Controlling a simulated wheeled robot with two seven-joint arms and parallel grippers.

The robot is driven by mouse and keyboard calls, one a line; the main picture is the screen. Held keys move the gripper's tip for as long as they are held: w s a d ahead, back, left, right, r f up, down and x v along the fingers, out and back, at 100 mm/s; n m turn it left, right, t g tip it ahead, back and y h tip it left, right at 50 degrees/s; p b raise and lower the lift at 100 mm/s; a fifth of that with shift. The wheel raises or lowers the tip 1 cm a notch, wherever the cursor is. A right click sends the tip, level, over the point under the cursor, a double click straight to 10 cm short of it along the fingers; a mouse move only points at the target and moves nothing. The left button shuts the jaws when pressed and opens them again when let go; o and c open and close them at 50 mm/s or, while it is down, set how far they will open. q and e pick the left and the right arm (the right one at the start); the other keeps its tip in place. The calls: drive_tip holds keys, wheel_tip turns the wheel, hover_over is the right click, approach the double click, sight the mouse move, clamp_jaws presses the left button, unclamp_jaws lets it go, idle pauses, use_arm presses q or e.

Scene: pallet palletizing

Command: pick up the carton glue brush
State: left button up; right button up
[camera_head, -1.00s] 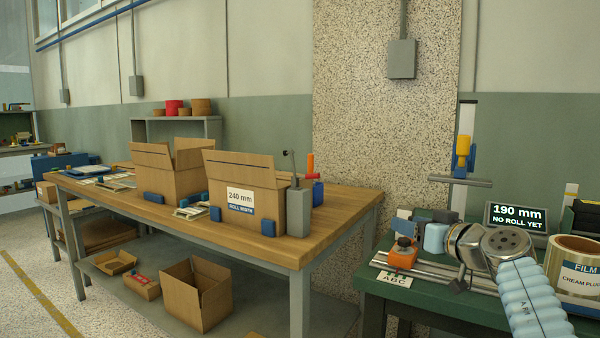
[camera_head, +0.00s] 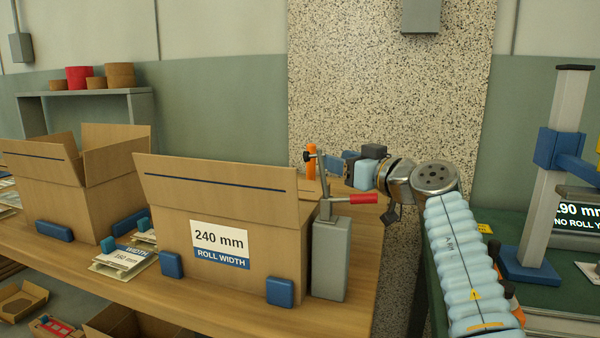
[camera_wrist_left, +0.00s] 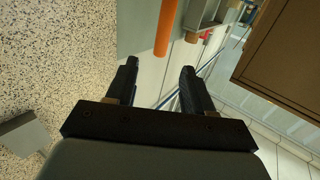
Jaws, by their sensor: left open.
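The upright orange handle (camera_head: 311,160), which I take for the carton glue brush, stands behind the right end of the large carton. Its lower part is hidden in the head view. My left gripper (camera_head: 334,162) is open and empty, just right of the handle. In the left wrist view the orange handle (camera_wrist_left: 166,26) lies beyond the two spread fingertips (camera_wrist_left: 160,66), roughly in line with the gap between them. It looks apart from both fingers. My right gripper is not in view.
A grey post (camera_head: 331,258) with a red-handled lever (camera_head: 363,199) stands close below my left gripper. The open carton (camera_head: 215,225) marked 240 mm is to its left on the wooden bench (camera_head: 350,318). A blue-and-grey stand (camera_head: 555,170) is on the right.

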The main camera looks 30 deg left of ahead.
use_arm(q)
drive_tip(key=p, duration=0.1)
hover_over(311, 176)
drive_tip(key=d, duration=0.2)
drive_tip(key=p+x, duration=0.1)
drive_tip(key=x, duration=0.3)
drive_tip(key=shift+w+a+p, duration=0.15)
drive_tip(key=shift+a+p, duration=0.2)
clamp_jaws()
